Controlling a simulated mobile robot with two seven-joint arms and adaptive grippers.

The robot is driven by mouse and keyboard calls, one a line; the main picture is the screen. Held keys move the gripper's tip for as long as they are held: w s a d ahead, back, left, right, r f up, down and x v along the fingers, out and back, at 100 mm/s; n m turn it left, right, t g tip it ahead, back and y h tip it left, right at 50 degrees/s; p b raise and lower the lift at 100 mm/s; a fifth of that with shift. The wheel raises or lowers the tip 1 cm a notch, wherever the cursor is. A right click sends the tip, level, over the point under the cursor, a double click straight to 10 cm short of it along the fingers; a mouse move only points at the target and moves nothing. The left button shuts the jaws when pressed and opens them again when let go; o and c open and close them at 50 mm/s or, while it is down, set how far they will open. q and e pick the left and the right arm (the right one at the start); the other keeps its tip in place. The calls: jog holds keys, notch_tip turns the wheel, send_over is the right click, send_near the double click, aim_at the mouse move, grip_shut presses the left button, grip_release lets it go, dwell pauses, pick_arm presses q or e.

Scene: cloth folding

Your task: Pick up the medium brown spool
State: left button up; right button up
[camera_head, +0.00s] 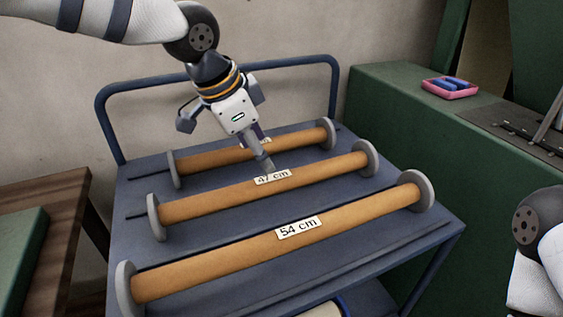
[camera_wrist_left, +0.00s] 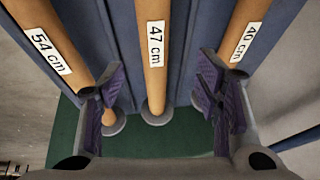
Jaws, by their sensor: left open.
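The medium brown spool (camera_head: 205,203) is the middle one of three lying on the blue cart, with a 47 cm label and grey end discs. My left gripper (camera_head: 264,160) points down over it near the label. In the left wrist view the jaws (camera_wrist_left: 163,100) are open and empty. The 47 cm spool (camera_wrist_left: 154,80) runs between the two purple-padded fingers there. I cannot tell how far above the spool the fingertips are. My right gripper is out of view.
A longer 54 cm spool (camera_head: 360,211) lies in front and a shorter 40 cm spool (camera_head: 215,157) lies behind. The blue cart (camera_head: 405,235) has a raised rail at the back. A green cabinet (camera_head: 400,120) with a pink tray (camera_head: 450,94) stands right.

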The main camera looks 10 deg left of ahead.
aim_at(269, 179)
pick_arm(q)
jog(key=f, duration=0.2)
jog(key=d+f, duration=0.1)
jog(key=shift+s+f+b, duration=0.1)
jog(key=shift+f+b, duration=0.2)
jog(key=shift+f, duration=0.1)
jog(key=x, duration=0.6)
jog(key=shift+a+f+b, duration=0.25)
jog(key=shift+f+b, duration=0.15)
jog(key=shift+f, duration=0.05)
jog(key=shift+w+d+f, duration=0.1)
jog(key=shift+w+f, duration=0.15)
jog(key=shift+f, duration=0.05)
jog(key=shift+w, duration=0.1)
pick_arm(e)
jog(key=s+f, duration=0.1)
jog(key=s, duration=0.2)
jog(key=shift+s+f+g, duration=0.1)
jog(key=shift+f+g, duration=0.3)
pick_arm(q)
jog(key=shift+r, duration=0.1)
grip_shut()
